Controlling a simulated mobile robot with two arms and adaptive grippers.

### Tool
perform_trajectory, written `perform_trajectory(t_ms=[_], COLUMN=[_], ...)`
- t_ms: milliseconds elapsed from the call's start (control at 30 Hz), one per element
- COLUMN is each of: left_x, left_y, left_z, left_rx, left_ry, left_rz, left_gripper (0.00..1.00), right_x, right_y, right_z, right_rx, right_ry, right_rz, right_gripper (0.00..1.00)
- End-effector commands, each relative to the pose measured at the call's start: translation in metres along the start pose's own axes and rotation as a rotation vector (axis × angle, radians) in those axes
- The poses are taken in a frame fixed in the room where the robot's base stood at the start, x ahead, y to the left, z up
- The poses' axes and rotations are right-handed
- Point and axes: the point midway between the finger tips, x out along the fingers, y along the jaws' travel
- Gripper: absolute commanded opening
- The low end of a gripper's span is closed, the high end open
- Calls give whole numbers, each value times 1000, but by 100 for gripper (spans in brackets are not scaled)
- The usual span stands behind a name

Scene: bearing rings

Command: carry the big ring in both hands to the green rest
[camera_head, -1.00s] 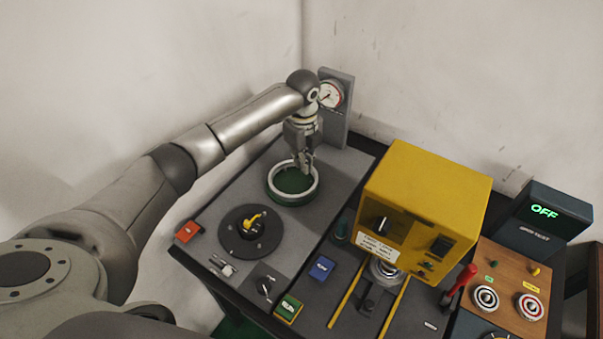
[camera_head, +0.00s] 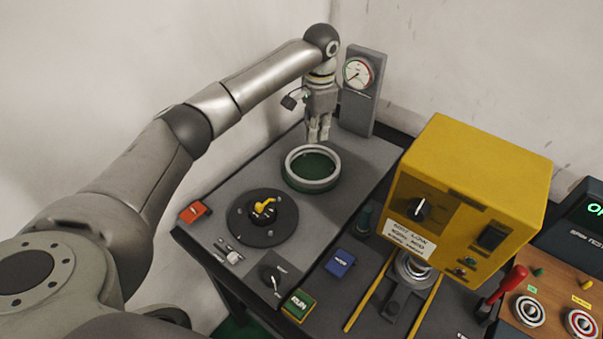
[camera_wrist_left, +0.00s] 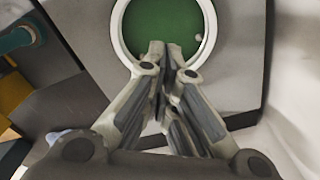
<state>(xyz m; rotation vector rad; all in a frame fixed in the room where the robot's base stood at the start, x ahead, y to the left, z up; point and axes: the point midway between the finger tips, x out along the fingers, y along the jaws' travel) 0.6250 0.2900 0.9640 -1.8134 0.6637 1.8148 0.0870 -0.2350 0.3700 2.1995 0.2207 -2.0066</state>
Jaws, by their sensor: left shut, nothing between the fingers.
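The big pale grey ring (camera_head: 288,166) lies flat at the back of the grey bench panel. The green rest (camera_head: 315,166) shows inside the ring and as a green band under it. My left gripper (camera_head: 318,140) points down just above and behind the ring's far edge, apart from it as far as I can tell. In the left wrist view its fingertips (camera_wrist_left: 165,50) are together and empty, in front of the ring (camera_wrist_left: 118,35) and the green surface (camera_wrist_left: 160,18). My right gripper is not in view.
A gauge post (camera_head: 360,92) stands close right of my left gripper. A black dial with a yellow handle (camera_head: 262,210) sits in front of the ring. A yellow machine box (camera_head: 470,185) stands to the right.

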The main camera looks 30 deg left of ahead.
Motion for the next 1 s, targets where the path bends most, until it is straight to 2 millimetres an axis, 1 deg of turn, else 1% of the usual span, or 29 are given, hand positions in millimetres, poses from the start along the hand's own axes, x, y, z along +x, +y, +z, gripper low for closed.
perform_trajectory(t_ms=[33,67,167,267,367,700,800,1000], left_x=[2,1,3,11,28,101,97,99], left_y=[-1,-2,-2,-2,-2,-1,-2,0], left_z=[0,0,1,1,2,2,16,35], left_rx=[-31,-45,-70,-74,-73,-71,-71,-70], left_ry=[1,1,0,-2,-5,-4,0,-1], left_rz=[-1,0,1,2,3,2,-1,0], left_gripper=[0,0,0,0,0,0,0,0], right_x=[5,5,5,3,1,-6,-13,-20], right_y=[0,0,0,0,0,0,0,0], right_z=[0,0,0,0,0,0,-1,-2], right_rx=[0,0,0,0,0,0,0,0], right_ry=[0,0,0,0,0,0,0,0], right_rz=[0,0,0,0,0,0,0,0], right_gripper=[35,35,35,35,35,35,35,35])
